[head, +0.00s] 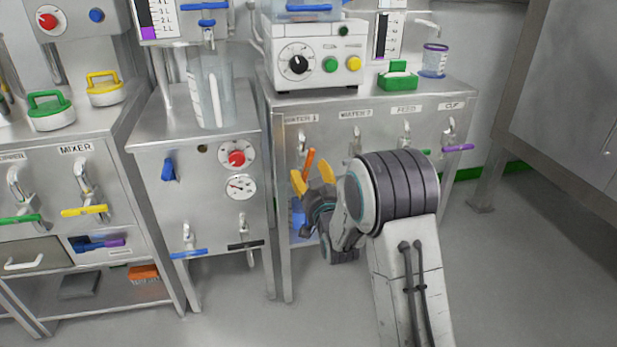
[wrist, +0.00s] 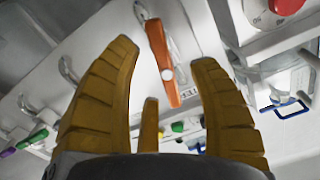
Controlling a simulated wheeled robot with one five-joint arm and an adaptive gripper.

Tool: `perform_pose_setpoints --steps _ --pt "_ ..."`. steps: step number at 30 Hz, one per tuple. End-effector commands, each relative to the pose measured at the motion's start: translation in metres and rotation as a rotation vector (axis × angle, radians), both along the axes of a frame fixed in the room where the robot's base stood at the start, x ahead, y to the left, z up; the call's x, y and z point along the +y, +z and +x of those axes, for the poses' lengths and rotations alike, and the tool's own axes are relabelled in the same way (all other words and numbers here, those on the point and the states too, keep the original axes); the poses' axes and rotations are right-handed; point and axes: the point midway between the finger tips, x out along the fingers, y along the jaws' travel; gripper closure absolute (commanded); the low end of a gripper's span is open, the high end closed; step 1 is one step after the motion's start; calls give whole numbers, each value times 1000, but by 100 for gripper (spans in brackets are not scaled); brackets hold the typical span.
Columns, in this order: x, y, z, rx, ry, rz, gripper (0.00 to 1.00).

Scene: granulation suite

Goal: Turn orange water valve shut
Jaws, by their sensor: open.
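The orange water valve lever (head: 309,161) is on the front panel of the right-hand bench, below the label that seems to read WATER 1 (head: 301,119). It stands nearly upright, tilted a little. In the wrist view the orange lever (wrist: 160,62) shows between and beyond my yellow fingers, with a pale round spot on it. My gripper (head: 312,177) is open in front of the lever's lower part. Its fingers (wrist: 167,55) lie on either side of the lever in the wrist view; I cannot tell whether they touch it. My gripper hides the lever's lower end in the head view.
A valve with a purple lever (head: 458,148) is further right on the same panel. A control box (head: 313,57) with a dial and a green stand (head: 397,76) sit on the bench top. A cabinet with a gauge (head: 241,187) stands to the left. The floor at right is clear.

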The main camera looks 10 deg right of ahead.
Motion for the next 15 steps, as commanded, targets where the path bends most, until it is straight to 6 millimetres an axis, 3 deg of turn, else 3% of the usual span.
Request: perform_pose_setpoints --steps 6,15 --pt "0 0 19 -1 1 0 45" --pt "0 1 30 0 0 0 45"
